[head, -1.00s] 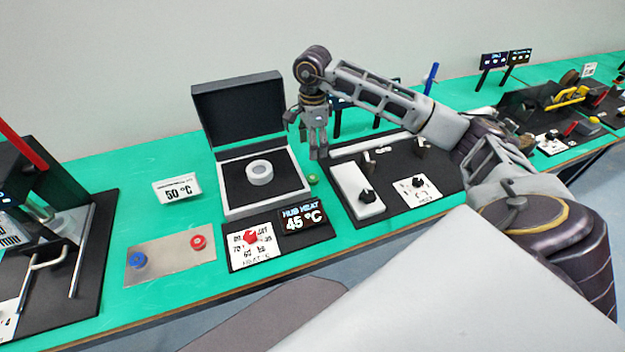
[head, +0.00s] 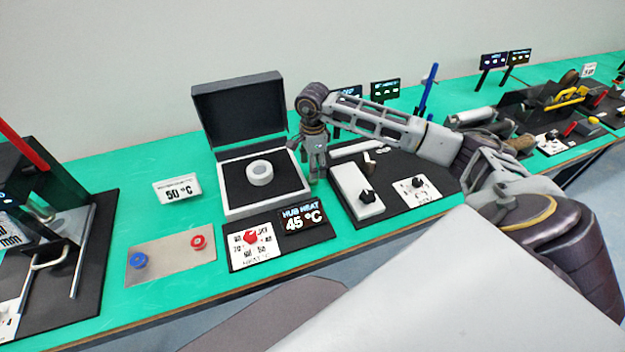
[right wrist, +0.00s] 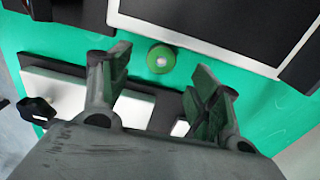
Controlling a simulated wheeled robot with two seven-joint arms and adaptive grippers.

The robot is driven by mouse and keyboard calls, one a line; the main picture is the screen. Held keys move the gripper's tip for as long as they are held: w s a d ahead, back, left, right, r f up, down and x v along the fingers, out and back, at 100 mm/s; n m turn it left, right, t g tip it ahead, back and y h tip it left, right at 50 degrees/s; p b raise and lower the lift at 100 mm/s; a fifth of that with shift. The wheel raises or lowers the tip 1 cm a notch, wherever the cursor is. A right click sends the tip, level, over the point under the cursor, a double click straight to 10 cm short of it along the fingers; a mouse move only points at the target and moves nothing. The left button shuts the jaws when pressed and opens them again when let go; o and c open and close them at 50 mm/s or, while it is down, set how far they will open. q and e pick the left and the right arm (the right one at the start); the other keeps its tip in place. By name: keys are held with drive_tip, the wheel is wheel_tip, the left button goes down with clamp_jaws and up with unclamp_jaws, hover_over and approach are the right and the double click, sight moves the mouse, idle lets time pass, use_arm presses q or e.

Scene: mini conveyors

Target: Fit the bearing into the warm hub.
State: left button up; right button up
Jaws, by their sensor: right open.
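The hub (head: 260,173) is a thick pale ring on the dark floor of the open heater box (head: 276,205). My right gripper (head: 316,178) points down just right of this box, low over the table. In the right wrist view its fingers (right wrist: 158,70) are spread wide and empty. My left gripper is not clearly visible.
A sign (head: 178,190) reads 50 °C. The raised lid (head: 238,112) stands behind the box. A black board with a white block (head: 355,192) lies right of the gripper.

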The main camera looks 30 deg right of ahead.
drive_tip(key=shift+f, duration=0.2)
wheel_tip(320, 180, down, 3)
drive_tip(key=shift+f+p, duration=0.15)
drive_tip(key=shift+p, duration=0.15)
drive_tip(key=shift+w+f, duration=0.1)
drive_tip(key=shift+f, duration=0.55)
use_arm(q)
drive_tip(key=shift+s+d+r, duration=0.3)
drive_tip(key=shift+s+d, duration=0.25)
drive_tip(key=shift+s, duration=0.1)
use_arm(e)
drive_tip(key=shift+f, duration=0.15)
use_arm(q)
drive_tip(key=shift+w, duration=0.2)
